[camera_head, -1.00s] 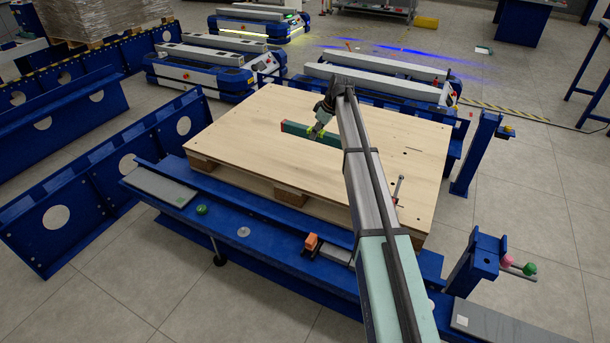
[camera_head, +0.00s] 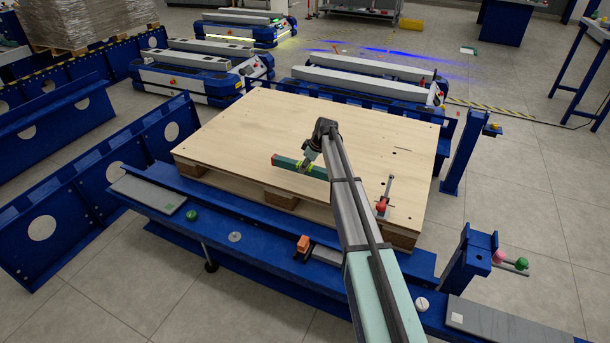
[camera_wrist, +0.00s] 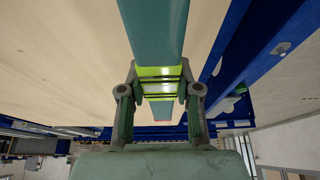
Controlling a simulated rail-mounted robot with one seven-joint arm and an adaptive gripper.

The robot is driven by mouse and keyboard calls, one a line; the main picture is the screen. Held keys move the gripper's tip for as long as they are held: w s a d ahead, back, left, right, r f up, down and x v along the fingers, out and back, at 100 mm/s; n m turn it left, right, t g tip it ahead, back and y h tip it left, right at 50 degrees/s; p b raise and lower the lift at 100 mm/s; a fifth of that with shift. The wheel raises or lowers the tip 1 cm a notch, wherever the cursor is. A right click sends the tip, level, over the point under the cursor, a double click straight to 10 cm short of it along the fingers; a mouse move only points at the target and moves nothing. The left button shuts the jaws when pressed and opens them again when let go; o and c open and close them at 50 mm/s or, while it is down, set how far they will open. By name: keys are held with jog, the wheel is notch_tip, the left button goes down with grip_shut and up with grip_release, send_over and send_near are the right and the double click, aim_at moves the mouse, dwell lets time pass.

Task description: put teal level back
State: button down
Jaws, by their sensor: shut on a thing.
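The teal level (camera_head: 287,163) is a long bar with a red end, held over the wooden pallet top near its front edge. In the wrist view the level (camera_wrist: 153,28) runs away through the jaws, with a lime-green band at the grip and a reddish end below. My gripper (camera_head: 309,163) is shut on the level around that band; both fingers (camera_wrist: 160,88) flank it in the wrist view. I cannot tell whether the level is clear of the wood. My own arm crosses the pallet and hides part of it.
The wooden pallet top (camera_head: 240,135) is mostly bare. A red-knobbed lever (camera_head: 382,207) stands at its front right. Along the blue front beam (camera_head: 270,255) are a green knob (camera_head: 192,215) and an orange block (camera_head: 303,243). A blue post (camera_head: 463,155) rises at the right.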

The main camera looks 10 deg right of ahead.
aim_at(305, 174)
jog(key=shift+f, duration=2.1)
jog(key=shift+f, duration=0.15)
jog(key=c, duration=0.8)
grip_release()
jog(key=v, duration=1.2)
jog(key=shift+r, duration=0.25)
